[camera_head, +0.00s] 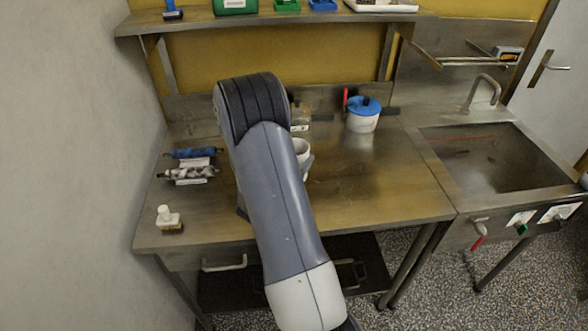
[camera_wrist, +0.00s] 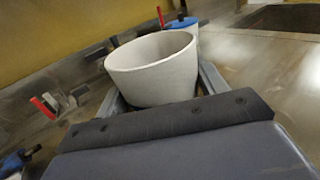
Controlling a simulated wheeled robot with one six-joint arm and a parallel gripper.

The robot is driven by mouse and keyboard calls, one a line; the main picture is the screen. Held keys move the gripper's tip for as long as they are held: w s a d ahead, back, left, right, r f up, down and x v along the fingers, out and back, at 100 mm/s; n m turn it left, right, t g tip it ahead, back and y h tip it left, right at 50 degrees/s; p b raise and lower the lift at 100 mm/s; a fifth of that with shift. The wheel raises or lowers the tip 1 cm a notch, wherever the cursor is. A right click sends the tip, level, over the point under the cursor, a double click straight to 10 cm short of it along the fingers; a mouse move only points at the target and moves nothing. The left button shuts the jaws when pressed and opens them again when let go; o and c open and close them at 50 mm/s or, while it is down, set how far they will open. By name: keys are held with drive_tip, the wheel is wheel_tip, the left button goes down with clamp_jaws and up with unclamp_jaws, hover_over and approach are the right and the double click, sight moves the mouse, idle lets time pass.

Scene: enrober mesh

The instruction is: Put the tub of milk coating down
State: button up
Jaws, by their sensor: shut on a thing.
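A white, open-topped tub (camera_wrist: 155,75) is between the fingers of my gripper (camera_wrist: 165,95) in the wrist view. My gripper is shut on it. In the head view the tub (camera_head: 301,148) shows only in part beside my arm, over the middle of the steel table (camera_head: 375,190). My arm hides the rest of it and most of my gripper. I cannot tell whether the tub's base touches the table. No label shows on the tub.
A white tub with a blue lid (camera_head: 363,115) stands at the table's back. Two rollers (camera_head: 190,173) and a small white-topped brush (camera_head: 168,218) lie at the left. A sink (camera_head: 490,155) is at the right. The table's front right is clear.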

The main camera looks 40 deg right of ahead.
drive_tip(key=shift+f+p, duration=0.35)
drive_tip(key=shift+f, duration=1.9)
drive_tip(key=shift+f, duration=0.15)
drive_tip(key=o, duration=1.2)
drive_tip(key=shift+o, duration=0.2)
